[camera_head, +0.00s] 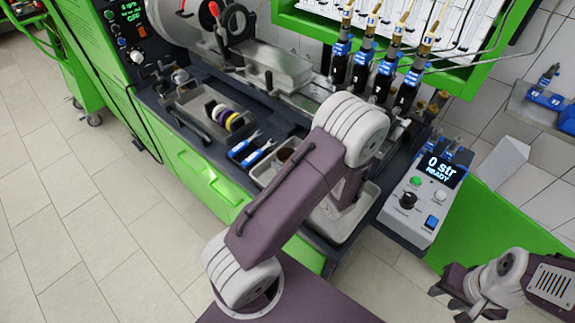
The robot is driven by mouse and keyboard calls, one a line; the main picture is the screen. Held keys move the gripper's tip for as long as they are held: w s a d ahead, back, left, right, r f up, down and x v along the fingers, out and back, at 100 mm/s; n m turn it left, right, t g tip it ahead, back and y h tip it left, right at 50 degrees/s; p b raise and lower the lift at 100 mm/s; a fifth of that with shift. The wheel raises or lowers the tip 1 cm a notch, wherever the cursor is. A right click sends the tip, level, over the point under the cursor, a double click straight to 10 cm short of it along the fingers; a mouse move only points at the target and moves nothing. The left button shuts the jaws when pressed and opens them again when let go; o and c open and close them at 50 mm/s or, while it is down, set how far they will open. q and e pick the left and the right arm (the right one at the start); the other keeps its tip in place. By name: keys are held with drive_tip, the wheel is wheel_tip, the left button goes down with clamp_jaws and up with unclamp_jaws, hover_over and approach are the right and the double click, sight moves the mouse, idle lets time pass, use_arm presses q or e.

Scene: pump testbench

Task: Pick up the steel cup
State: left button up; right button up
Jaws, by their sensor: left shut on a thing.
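I cannot make out the steel cup for certain; my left arm covers much of the work area. My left gripper (347,192) is low over the right part of a pale tray (340,235), mostly behind my own arm. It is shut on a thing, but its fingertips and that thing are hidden. A dark brown round thing (286,155) shows just left of my arm. My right gripper (452,303) is at the lower right, over the floor and away from the bench, with its dark fingers apart and nothing seen between them.
Blue-handled tools (258,152) and a grey tray (210,115) with coloured rings (226,117) lie to the left. A control box (428,195) reading "0 str READY" stands to the right. Several blue-and-black injectors (362,67) stand behind. Floor is clear in front.

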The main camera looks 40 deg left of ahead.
use_arm(q)
wheel_tip(320, 180, up, 8)
drive_tip(key=p, duration=0.1)
drive_tip(key=shift+r+p, duration=0.2)
drive_tip(key=shift+p, duration=0.1)
idle(0.4)
idle(0.3)
